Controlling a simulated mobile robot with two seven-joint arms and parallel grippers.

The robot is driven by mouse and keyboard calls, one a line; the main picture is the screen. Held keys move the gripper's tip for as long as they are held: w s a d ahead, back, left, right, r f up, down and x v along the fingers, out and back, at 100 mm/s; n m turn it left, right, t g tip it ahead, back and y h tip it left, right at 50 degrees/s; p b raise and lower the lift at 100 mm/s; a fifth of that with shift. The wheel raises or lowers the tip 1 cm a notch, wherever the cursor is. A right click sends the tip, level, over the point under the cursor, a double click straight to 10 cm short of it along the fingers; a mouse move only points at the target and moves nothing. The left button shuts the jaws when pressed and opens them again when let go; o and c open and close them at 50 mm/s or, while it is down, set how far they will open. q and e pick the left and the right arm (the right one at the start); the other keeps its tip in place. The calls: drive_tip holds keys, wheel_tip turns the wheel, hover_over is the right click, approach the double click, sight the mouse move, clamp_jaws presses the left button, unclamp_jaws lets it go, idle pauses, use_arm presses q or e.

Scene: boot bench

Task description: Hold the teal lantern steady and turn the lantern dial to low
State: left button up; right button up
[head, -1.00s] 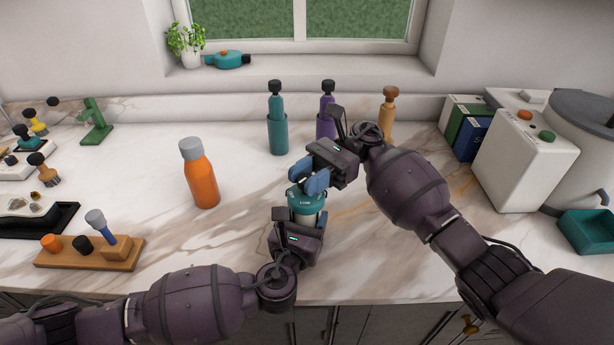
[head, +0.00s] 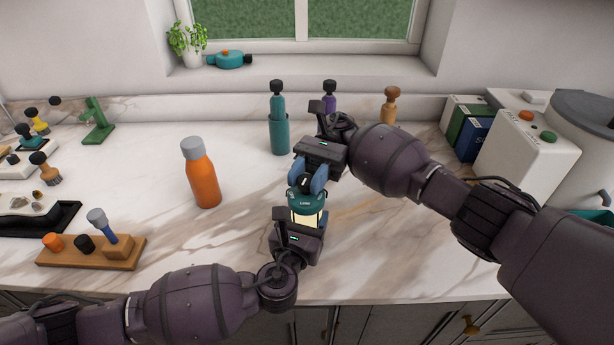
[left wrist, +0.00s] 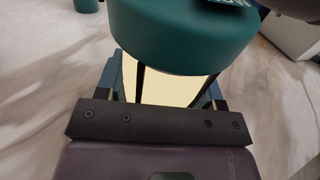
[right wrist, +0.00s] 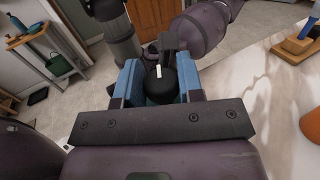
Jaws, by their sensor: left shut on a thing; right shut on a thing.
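The teal lantern (head: 307,202) stands upright near the front middle of the counter, with a teal top and a lit, pale yellow body. My left gripper (head: 299,225) is shut on its body from the front; the left wrist view shows the teal cap (left wrist: 185,30) and the glowing body (left wrist: 175,90) between the fingers. The black lantern dial (right wrist: 162,86), with a white mark, sits between the blue fingers of my right gripper (right wrist: 160,82). That gripper is shut on the dial from above. In the head view the fingers partly cover the dial.
An orange bottle (head: 201,175) stands left of the lantern. Teal (head: 279,130) and purple (head: 329,98) bottles and a wooden-handled tool (head: 388,105) stand behind. A wooden rack (head: 90,256) is at front left. White boxes (head: 527,150) stand at right.

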sight(308, 177)
use_arm(q)
drive_tip(key=shift+d+f, duration=0.1)
use_arm(e)
drive_tip(key=shift+w+d, duration=0.1)
idle(0.6)
drive_tip(key=o, duration=0.9)
wheel_tip(308, 177, up, 10)
use_arm(q)
drive_tip(key=o, duration=1.2)
